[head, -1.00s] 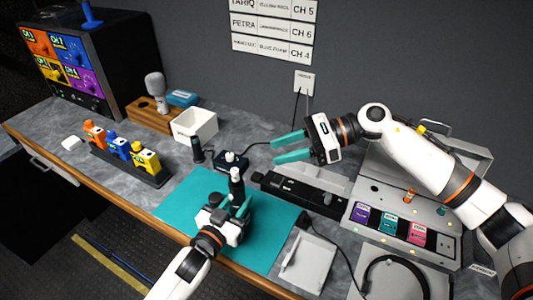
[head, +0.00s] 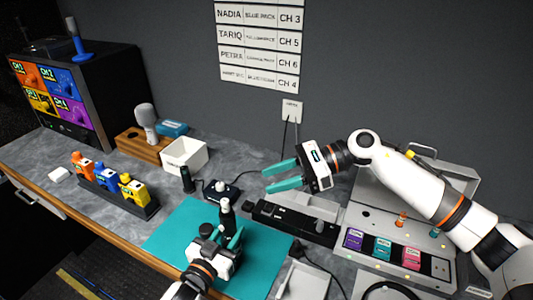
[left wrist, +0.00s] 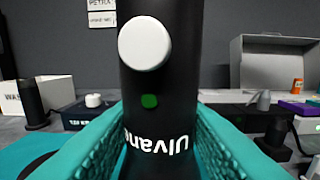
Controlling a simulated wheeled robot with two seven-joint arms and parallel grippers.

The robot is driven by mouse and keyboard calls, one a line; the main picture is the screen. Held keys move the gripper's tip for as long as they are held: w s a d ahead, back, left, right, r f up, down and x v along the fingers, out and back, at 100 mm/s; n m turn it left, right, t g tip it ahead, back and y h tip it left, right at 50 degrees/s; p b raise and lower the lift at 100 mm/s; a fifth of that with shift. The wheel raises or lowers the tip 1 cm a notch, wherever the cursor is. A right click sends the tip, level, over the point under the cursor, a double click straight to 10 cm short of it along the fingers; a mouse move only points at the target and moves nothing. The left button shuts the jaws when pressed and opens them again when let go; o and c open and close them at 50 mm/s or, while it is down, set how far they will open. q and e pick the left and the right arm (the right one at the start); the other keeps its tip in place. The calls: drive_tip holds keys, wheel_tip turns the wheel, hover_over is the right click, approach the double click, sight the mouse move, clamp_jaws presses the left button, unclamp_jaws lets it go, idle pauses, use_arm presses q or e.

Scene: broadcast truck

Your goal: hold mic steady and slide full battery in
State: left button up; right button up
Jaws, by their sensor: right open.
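A black microphone (head: 227,217) stands upright above the teal mat. My left gripper (head: 229,240) is shut around it. In the left wrist view the mic body (left wrist: 160,85) fills the middle between the teal fingers, showing a round white button, a small green light and upside-down lettering. My right gripper (head: 277,178) is open and empty, its fingers pointing left, in the air up and right of the mic. A long black charger-like strip (head: 290,221) lies below and right of it. I cannot pick out a full battery for certain.
The teal mat (head: 170,235) has free room on its left. A small black box with a white top (head: 221,191), a black cylinder (head: 187,180) and a white bin (head: 184,155) stand behind. An open case with coloured packs (head: 382,250) is at right. A white tray (head: 303,281) lies in front.

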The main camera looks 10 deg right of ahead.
use_arm(q)
drive_tip(key=o, duration=0.4)
